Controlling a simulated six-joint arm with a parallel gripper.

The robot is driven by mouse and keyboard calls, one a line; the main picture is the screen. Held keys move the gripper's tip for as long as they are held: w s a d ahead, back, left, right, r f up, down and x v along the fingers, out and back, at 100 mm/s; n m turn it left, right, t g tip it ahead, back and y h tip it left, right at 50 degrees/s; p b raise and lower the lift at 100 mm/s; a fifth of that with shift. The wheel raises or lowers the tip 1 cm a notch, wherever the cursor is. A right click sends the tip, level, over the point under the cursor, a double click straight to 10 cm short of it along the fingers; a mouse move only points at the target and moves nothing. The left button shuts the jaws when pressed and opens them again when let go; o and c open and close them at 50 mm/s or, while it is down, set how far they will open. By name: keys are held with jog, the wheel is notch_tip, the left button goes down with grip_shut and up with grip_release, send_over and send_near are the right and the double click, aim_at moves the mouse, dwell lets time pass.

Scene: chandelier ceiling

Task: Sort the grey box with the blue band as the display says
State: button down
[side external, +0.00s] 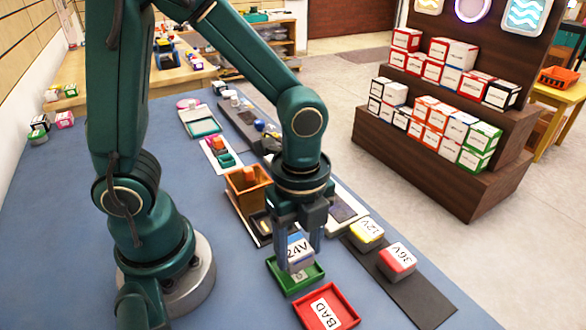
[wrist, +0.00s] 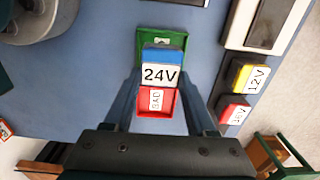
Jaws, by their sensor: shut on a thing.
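My gripper (side external: 300,235) is shut on the grey box with the blue band (side external: 299,252), whose white face reads 24V. The box also shows in the wrist view (wrist: 162,68), between my fingers (wrist: 162,88). In the side view it is over the green tray (side external: 310,279), roughly upright; I cannot tell how far its base is from the tray floor. The green tray shows partly behind the box in the wrist view (wrist: 148,42), its label mostly hidden. The red tray (side external: 350,303), labelled BAD, lies beside it, empty. A dark-screened device (wrist: 268,22) shows no readable text.
An orange-brown bin (side external: 247,188) stands behind my gripper. A stepped shelf of boxes (side external: 430,160) is beyond the table.

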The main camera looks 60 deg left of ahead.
jog(key=shift+f, duration=0.25)
jog(key=shift+f, duration=0.25)
jog(key=shift+f, duration=0.55)
dwell(1.0)
grip_release()
dwell(0.4)
jog(key=shift+r, duration=3.8)
